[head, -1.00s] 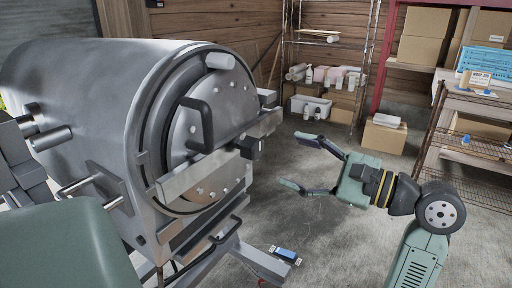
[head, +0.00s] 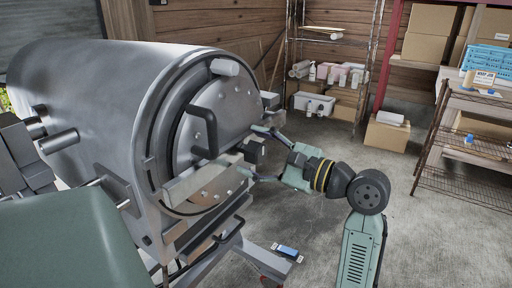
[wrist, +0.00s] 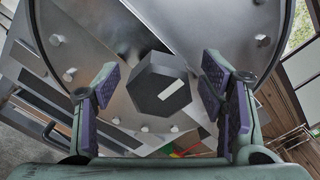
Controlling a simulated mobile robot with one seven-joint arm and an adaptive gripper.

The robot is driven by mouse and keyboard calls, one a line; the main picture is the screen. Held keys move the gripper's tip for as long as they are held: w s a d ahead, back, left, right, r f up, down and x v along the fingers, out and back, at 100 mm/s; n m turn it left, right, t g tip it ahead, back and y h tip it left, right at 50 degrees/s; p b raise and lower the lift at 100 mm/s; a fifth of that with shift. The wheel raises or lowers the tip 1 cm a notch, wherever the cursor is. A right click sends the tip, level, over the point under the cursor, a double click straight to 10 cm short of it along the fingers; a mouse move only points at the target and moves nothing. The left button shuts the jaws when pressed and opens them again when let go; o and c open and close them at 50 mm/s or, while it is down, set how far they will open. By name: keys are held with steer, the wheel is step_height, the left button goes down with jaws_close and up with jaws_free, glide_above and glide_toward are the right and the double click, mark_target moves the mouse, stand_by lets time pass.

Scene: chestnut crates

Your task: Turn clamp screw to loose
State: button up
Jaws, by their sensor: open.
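The clamp screw has a dark hexagonal knob (head: 254,150) at the right end of the metal clamp bar (head: 200,178) across the round door (head: 222,110) of the steel drum. In the wrist view the knob (wrist: 160,84) sits in the middle, facing me, with a small white mark on its lower right. My gripper (head: 252,151) is open around the knob. In the wrist view the purple-padded fingers (wrist: 160,90) stand on both sides of it, with gaps between pads and knob.
The door's black handle (head: 202,132) is left of my gripper. A blue-and-white item (head: 287,252) lies below on the drum's stand. A wire shelf (head: 470,150) and boxes are at the right. The concrete floor between is clear.

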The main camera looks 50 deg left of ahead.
steer(key=c, duration=1.2)
